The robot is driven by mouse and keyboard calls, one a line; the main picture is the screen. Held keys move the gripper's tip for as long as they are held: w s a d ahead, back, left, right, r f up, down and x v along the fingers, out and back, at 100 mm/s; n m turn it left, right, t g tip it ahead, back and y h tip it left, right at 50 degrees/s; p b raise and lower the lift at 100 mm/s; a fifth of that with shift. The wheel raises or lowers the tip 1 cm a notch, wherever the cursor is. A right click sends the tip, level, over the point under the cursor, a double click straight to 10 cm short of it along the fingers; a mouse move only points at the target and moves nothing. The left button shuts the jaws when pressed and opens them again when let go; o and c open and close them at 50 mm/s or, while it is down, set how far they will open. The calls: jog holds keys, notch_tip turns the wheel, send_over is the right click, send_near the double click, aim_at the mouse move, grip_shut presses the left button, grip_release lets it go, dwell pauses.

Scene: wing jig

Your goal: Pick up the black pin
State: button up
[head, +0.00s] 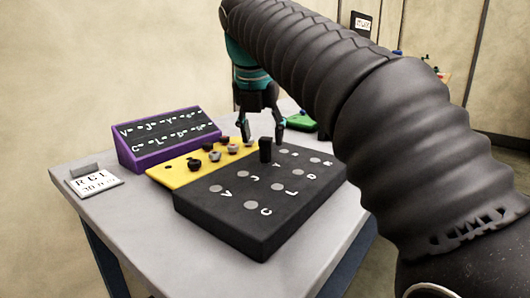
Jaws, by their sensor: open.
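A black upright block-like piece (265,150), which may be the black pin, stands at the back edge of the black board (235,225), by the yellow strip (180,178). Several small dark and grey knobbed pieces sit on the yellow strip, among them a black one (195,165) near its left end. My gripper (262,137) points down with its fingers apart, above the right end of the yellow strip. The upright black piece appears just below and between the fingertips. I cannot tell the depth gap between them, and nothing shows in the fingers.
The black board has several grey discs and white letters. A purple-framed sloped panel (118,150) with lettering stands behind left. A white sign (95,183) stands at the grey table's (130,235) left. A green item (300,122) lies behind my gripper. My arm covers the right side.

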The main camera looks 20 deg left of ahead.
aim_at(265, 139)
jog(key=x, duration=0.4)
jog(key=shift+s+d+b, duration=0.15)
jog(key=shift+d+b, duration=0.05)
jog(key=shift+b, duration=0.2)
grip_shut()
jog(key=shift+r, duration=0.1)
notch_tip(265, 139, up, 4)
jog(key=shift+r+p, duration=0.1)
jog(key=shift+p, duration=0.85)
jog(key=s+d+r, duration=0.2)
jog(key=d+r, duration=0.4)
jog(key=d, duration=0.5)
jog(key=shift+s+r, duration=0.3)
jog(key=shift+s, duration=0.05)
